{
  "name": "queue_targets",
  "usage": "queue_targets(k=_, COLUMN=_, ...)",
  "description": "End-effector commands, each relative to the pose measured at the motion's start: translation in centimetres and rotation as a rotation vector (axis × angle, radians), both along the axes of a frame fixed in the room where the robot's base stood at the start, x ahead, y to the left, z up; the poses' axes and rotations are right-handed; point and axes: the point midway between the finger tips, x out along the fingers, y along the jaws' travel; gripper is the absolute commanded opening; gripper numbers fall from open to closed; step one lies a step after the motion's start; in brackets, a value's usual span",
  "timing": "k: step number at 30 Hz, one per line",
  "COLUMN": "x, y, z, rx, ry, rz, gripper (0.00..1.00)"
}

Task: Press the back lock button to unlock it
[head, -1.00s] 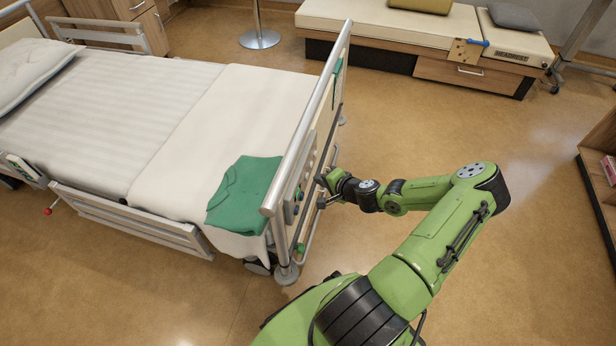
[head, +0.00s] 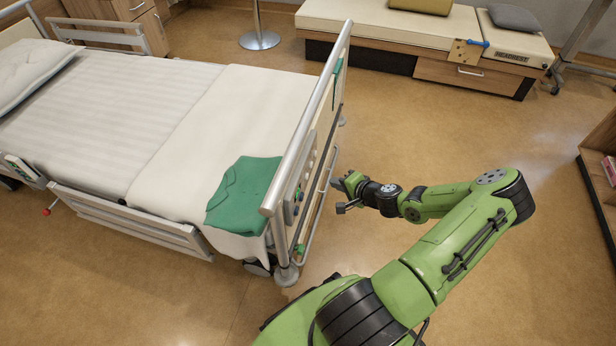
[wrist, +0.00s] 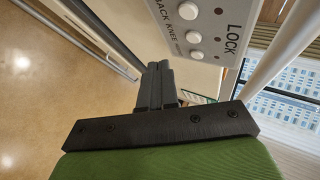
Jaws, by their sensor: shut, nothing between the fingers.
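The control panel (head: 304,178) is on the outside of the bed's footboard. In the wrist view the light grey panel (wrist: 213,22) shows the word LOCK and a column of round white buttons. The back lock button (wrist: 188,11) is at the top edge of the view, beside the word BACK. A second button (wrist: 193,37), by the word KNEE, and a third (wrist: 197,55) are below it. My gripper (wrist: 158,68) is shut and empty, its fingertips below and left of the buttons in the picture. In the head view my gripper (head: 338,184) is apart from the footboard, right of the panel.
A metal rail (head: 318,207) runs along the footboard near my gripper. The footboard's top bar (head: 310,110) rises above the panel. A green garment (head: 243,195) lies on the bed. Open floor (head: 430,120) lies to the right, with a bench (head: 380,25) at the back.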

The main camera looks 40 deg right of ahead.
Motion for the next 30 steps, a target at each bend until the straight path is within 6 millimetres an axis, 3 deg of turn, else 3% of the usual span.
queue_targets(k=18, x=-6.1, y=-4.8, z=1.9, rx=-0.002, ry=0.002, rz=-0.003, gripper=0.0)
queue_targets(k=30, x=-6.3, y=-4.9, z=2.0, rx=-0.001, ry=0.001, rz=-0.001, gripper=0.0)
